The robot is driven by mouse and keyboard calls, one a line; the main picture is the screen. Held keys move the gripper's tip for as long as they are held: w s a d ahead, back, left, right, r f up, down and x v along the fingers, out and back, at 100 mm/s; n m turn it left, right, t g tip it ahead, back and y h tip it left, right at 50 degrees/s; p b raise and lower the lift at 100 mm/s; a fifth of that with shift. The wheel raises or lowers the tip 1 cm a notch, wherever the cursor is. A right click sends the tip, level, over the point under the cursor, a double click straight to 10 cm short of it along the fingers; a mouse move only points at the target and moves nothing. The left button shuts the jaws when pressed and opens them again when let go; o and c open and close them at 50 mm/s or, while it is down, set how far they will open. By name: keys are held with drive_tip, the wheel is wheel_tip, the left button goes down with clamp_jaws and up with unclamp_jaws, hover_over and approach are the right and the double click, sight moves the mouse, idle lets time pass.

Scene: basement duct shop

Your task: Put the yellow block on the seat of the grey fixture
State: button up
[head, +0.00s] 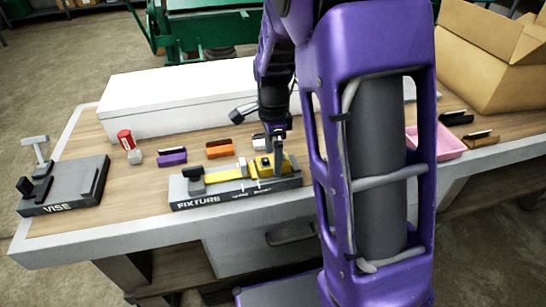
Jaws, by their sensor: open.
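The grey fixture (235,198), labelled FIXTURE, lies near the front of the workbench, with a dark clamp-like knob at its left end. A long flat yellow strip (228,176) lies along its top. The yellow block (263,169) shows at the fixture's right half, at the right end of the strip. My gripper (273,150) points down right at the yellow block, jaws open. The fingers partly hide the block. I cannot tell whether they touch it or whether it sits flat on the seat.
A grey vise (62,190) stands at the left. Behind the fixture are a red-topped item (126,140), a purple block (172,157) and an orange block (219,149). A long white box (180,95) lies along the back. A pink tray (447,145) and cardboard box (485,70) are right.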

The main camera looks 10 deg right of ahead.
wheel_tip(320, 180, up, 11)
drive_tip(key=p, duration=0.2)
drive_tip(key=shift+w+r, duration=0.1)
drive_tip(key=shift+r, duration=0.05)
idle(0.3)
